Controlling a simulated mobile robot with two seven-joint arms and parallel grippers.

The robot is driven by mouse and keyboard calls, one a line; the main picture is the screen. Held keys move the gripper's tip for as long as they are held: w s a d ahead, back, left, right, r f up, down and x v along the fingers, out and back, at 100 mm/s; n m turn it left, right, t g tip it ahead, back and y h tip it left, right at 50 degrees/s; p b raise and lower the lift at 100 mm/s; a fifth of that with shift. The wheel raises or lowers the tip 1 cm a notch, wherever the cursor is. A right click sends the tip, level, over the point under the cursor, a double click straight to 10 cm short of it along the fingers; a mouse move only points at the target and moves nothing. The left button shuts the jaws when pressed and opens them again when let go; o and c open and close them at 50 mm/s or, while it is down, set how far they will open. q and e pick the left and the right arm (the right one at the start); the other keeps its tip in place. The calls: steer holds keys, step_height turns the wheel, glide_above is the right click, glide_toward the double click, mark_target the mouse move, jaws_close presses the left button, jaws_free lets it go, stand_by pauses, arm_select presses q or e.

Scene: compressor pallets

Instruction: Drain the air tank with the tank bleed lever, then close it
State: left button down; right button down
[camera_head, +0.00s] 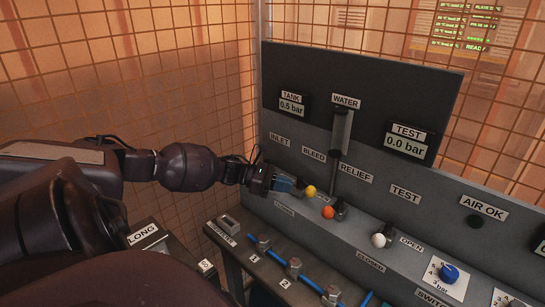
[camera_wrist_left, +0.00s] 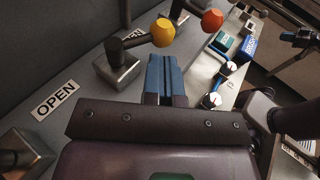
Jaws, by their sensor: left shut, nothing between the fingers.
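The yellow-knobbed lever (camera_head: 310,191) sits below the BLEED label (camera_head: 314,154) on the grey panel. In the left wrist view its yellow knob (camera_wrist_left: 162,32) sticks out from a metal base (camera_wrist_left: 117,66). My left gripper (camera_head: 283,184) is shut and empty, its blue fingers beside this lever. In the left wrist view the shut fingers (camera_wrist_left: 164,76) lie just below the knob; I cannot tell whether they touch the lever. The TANK display (camera_head: 291,106) reads 0.5 bar. My right gripper is not in view.
An orange-knobbed lever (camera_head: 328,212) and a white-knobbed lever (camera_head: 378,240) stand to the right along the panel. The TEST display (camera_head: 405,141) reads 0.0 bar. A blue knob (camera_head: 449,273) is at the lower right. Fittings with blue hoses (camera_head: 294,267) lie below the panel.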

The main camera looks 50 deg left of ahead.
mark_target(306, 186)
arm_select(q)
steer(key=x, duration=0.3)
steer(key=shift+w+d+f, duration=0.1)
steer(key=shift+w+d, duration=0.1)
steer(key=shift+w, duration=0.05)
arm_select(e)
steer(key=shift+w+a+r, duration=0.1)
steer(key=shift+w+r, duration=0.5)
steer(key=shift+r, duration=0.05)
